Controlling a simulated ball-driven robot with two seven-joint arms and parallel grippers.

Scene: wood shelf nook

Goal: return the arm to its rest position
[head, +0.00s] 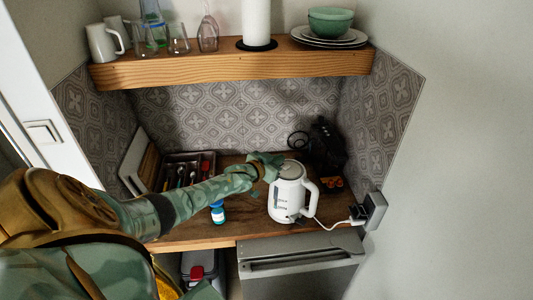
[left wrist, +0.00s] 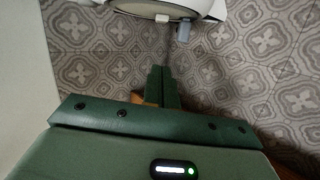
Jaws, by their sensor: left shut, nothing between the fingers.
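My left arm reaches in from the left over the wooden counter. Its gripper (head: 268,167) is at the upper left of the white kettle (head: 288,196), close to its lid; whether they touch I cannot tell. In the left wrist view the two green fingers (left wrist: 162,86) are together with nothing between them. A white rounded body with a grey part, probably the kettle (left wrist: 150,8), shows at the top of that view. The kettle stands upright with its handle to the right. My right gripper is not in view.
A small blue-and-white bottle (head: 218,212) stands below my left forearm. A dark coffee machine (head: 322,146) is behind the kettle. A cutlery tray (head: 168,184) is at the back left. The wooden shelf (head: 230,68) with cups, glasses and bowls hangs above.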

